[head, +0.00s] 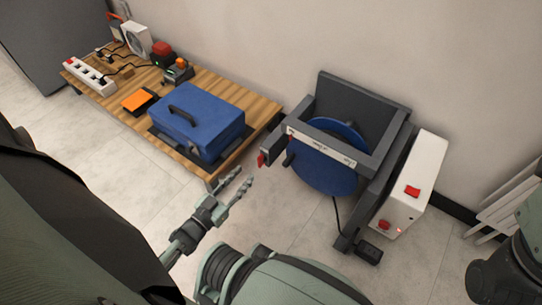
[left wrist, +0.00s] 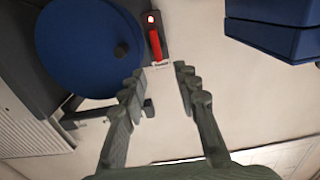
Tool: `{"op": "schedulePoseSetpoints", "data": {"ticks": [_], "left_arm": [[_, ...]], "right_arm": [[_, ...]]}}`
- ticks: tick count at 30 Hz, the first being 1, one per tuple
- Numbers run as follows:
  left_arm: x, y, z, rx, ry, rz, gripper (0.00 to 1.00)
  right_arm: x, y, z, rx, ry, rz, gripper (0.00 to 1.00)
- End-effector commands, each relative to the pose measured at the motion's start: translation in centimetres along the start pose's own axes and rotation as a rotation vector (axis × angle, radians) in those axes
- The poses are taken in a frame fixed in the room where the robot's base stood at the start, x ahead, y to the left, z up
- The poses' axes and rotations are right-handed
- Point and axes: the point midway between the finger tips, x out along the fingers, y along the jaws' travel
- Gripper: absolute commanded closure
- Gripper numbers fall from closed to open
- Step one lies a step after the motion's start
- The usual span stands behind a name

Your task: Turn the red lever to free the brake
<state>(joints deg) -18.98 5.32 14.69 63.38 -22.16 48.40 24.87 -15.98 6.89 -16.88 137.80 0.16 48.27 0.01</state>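The red lever (head: 262,160) sits at the left end of a dark block on the grey frame of the brake machine (head: 365,100). In the left wrist view the red lever (left wrist: 155,44) stands upright beside the blue disc (left wrist: 85,45). The blue disc (head: 325,170) also shows inside the frame in the head view. My left gripper (head: 240,181) is open and empty, just left of and below the lever in the head view. In the left wrist view its fingertips (left wrist: 160,70) are spread below the lever, apart from it. My right gripper's fingers are not in view.
A low wooden table (head: 255,111) holds a blue case (head: 205,118), an orange-topped item (head: 138,101) and a power strip (head: 88,77). A white box (head: 415,180) with red switches stands right of the frame. Open floor lies in front of the table.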

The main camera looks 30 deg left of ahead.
Motion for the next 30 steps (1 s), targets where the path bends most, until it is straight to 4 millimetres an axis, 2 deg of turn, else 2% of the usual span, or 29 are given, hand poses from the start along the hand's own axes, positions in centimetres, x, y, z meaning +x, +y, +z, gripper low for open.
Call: {"op": "schedulePoseSetpoints", "data": {"ticks": [5, 12, 16, 21, 28, 30], "left_arm": [[1.2, 0.1, 0.0, -0.004, 0.013, 0.006, 0.69], [5.2, 0.2, 0.0, -0.003, 0.013, 0.006, 0.69], [6.7, 0.2, 0.0, -0.004, 0.011, 0.005, 0.69], [7.7, 0.2, 0.0, -0.003, 0.008, 0.005, 0.69], [7.7, 0.2, -0.1, -0.003, 0.008, 0.005, 0.69], [7.7, 0.2, -0.1, -0.003, 0.008, 0.005, 0.76]], "right_arm": [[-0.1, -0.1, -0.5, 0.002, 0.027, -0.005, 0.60], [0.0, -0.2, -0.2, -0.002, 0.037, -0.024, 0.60], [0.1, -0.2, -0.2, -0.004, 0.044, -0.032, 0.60], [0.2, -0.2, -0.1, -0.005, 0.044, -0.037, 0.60], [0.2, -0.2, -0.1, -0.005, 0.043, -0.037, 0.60], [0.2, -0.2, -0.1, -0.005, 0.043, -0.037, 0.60]]}}
